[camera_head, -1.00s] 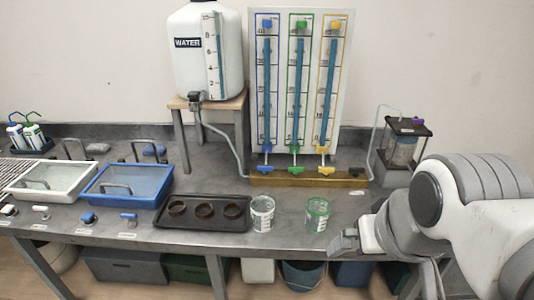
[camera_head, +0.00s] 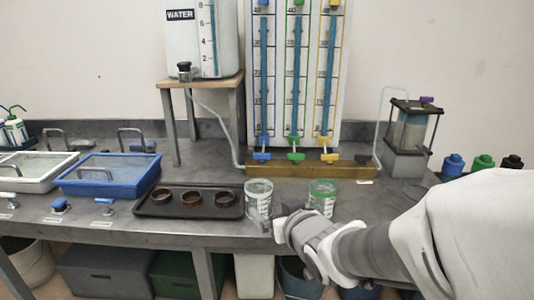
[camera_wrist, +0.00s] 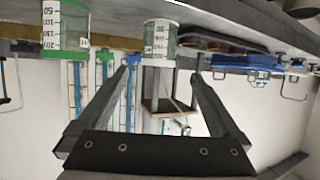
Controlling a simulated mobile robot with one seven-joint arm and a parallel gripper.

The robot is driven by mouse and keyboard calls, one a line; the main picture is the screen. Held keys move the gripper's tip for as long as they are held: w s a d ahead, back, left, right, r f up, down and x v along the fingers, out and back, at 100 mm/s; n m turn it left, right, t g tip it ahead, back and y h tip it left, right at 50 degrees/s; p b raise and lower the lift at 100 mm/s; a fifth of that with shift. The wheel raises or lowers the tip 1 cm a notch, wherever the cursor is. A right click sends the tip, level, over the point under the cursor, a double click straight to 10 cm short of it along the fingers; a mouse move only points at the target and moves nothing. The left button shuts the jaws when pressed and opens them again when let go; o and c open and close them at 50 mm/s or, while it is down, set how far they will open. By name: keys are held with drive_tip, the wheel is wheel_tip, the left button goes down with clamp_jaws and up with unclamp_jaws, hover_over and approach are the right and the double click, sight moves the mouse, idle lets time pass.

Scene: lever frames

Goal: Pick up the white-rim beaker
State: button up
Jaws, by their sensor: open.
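The white-rim beaker (camera_head: 258,193) stands upright on the bench, just right of the dark tray. In the wrist view, which is upside down, this beaker (camera_wrist: 160,38) appears ahead of and between my fingertips. My gripper (camera_head: 271,219) is open and empty at the front of the bench, close to the beaker's front right side. It also shows in the wrist view (camera_wrist: 162,70) with its fingers spread; contact with the beaker cannot be told. The green-rim beaker (camera_head: 322,195) stands to the right, behind my arm, its lower part partly hidden.
The dark tray (camera_head: 150,210) with brown dishes lies left of the beaker. A blue tray (camera_head: 68,186) is further left. Behind are the wooden valve block (camera_head: 345,169) and a water-tank stand (camera_head: 228,84). Colored-cap bottles (camera_head: 483,164) stand at right.

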sight(261, 200)
drive_tip(key=p+x, duration=0.1)
drive_tip(key=p, duration=0.1)
drive_tip(key=p+x, duration=0.1)
drive_tip(key=p, duration=0.1)
drive_tip(key=p+x, duration=0.1)
drive_tip(key=p, duration=0.1)
drive_tip(key=shift+w+a+r, duration=0.15)
drive_tip(key=shift+w+a, duration=0.1)
drive_tip(key=shift+w, duration=0.1)
drive_tip(key=shift+w+a+f+p, duration=0.15)
drive_tip(key=shift+w+f+p, duration=0.3)
drive_tip(key=shift+p, duration=0.65)
drive_tip(key=b+x, duration=0.1)
drive_tip(key=x, duration=0.6)
drive_tip(key=shift+x, duration=2.7)
drive_tip(key=shift+w, duration=0.1)
drive_tip(key=c, duration=1.2)
